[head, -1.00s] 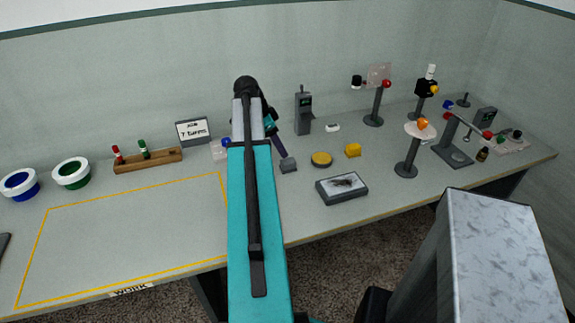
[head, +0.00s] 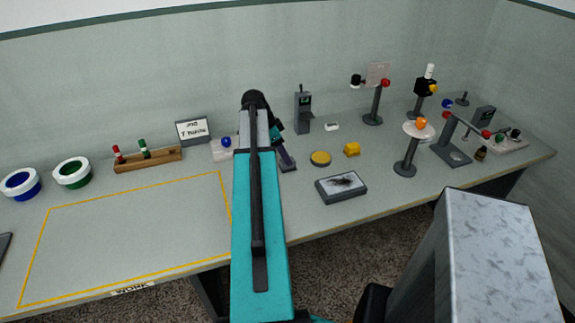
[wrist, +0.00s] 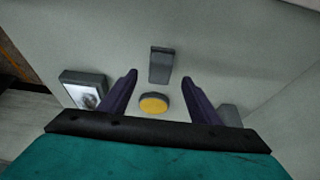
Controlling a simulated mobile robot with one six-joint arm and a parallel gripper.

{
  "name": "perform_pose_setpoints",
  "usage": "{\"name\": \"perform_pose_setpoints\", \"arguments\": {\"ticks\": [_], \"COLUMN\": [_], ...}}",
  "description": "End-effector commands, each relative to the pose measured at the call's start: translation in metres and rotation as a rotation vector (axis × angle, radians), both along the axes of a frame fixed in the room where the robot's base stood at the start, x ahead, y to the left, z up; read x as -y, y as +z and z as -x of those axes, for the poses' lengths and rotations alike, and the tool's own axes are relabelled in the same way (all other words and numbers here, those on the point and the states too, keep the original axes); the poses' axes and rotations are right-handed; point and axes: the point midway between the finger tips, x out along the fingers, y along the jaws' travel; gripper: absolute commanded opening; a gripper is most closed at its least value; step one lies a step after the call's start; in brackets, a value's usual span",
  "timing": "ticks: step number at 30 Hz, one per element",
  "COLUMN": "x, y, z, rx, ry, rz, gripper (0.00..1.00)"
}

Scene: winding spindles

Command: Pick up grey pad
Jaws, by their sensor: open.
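The grey pad (wrist: 161,66) is a small dark grey block on the bench. In the wrist view it lies just ahead of my fingertips, between their lines, apart from both. My gripper (wrist: 160,79) is open and empty, its two purple fingers spread. In the head view the gripper (head: 287,162) is at the pad (head: 289,169), which the fingers partly hide. I cannot tell the height of the fingertips above the bench.
A yellow disc (head: 320,158) lies close to the pad; it also shows between my fingers in the wrist view (wrist: 153,104). The outlined area (head: 130,235) is clear.

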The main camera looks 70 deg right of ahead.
Motion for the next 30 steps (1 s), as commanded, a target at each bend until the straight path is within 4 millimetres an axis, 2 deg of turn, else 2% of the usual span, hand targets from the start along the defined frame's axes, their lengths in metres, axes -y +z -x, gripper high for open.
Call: {"name": "perform_pose_setpoints", "arguments": {"ticks": [5,19,30], "x": [0.001,0.010,0.010], "y": [-0.007,-0.043,-0.048], "z": [0.002,0.012,0.013], "rx": [-0.001,-0.001,0.000], "ry": [-0.001,0.000,0.001], "rz": [-0.001,-0.001,0.000], "gripper": [0.57,0.57,0.57]}}
